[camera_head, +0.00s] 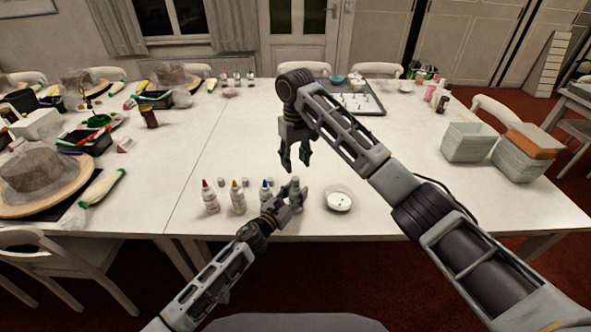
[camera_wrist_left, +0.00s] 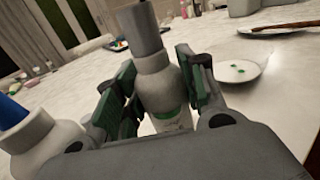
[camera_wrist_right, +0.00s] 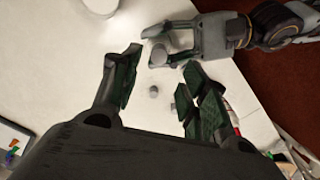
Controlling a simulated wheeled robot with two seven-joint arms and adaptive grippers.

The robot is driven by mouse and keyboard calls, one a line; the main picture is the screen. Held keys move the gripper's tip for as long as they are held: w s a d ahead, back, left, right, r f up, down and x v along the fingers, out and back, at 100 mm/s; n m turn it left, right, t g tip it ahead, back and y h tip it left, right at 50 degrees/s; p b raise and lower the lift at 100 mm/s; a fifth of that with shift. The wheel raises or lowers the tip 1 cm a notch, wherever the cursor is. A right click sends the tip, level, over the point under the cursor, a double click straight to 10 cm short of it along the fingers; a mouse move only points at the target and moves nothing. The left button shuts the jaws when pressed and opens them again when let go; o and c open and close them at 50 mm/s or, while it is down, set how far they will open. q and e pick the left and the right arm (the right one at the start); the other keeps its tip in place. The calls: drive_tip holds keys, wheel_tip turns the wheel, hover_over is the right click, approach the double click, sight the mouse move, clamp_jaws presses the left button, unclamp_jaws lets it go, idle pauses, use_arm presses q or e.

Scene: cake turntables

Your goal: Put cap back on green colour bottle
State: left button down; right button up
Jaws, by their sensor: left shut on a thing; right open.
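The green colour bottle (camera_wrist_left: 160,95) stands upright between the fingers of my left gripper (camera_head: 292,197), which is shut on it. A green band shows low on its body. A grey cylindrical cap (camera_wrist_left: 142,28) sits on its top in the left wrist view, and no green nozzle shows. My right gripper (camera_head: 295,160) is open and empty, pointing down above and behind the bottle. In the right wrist view its fingers are spread, with the bottle's grey top (camera_wrist_right: 158,54) beyond them beside my left gripper (camera_wrist_right: 212,38).
Bottles with red (camera_head: 210,198), yellow (camera_head: 237,197) and blue (camera_head: 265,190) tips stand left of the green one. A small loose grey cap (camera_wrist_right: 153,92) stands on the table. A white dish (camera_head: 338,200) with green paint drops lies to the right.

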drive_tip(key=shift+r, duration=1.7)
use_arm(q)
drive_tip(key=c, duration=0.8)
unclamp_jaws()
drive_tip(key=shift+s+a, duration=0.15)
drive_tip(key=shift+v, duration=5.8)
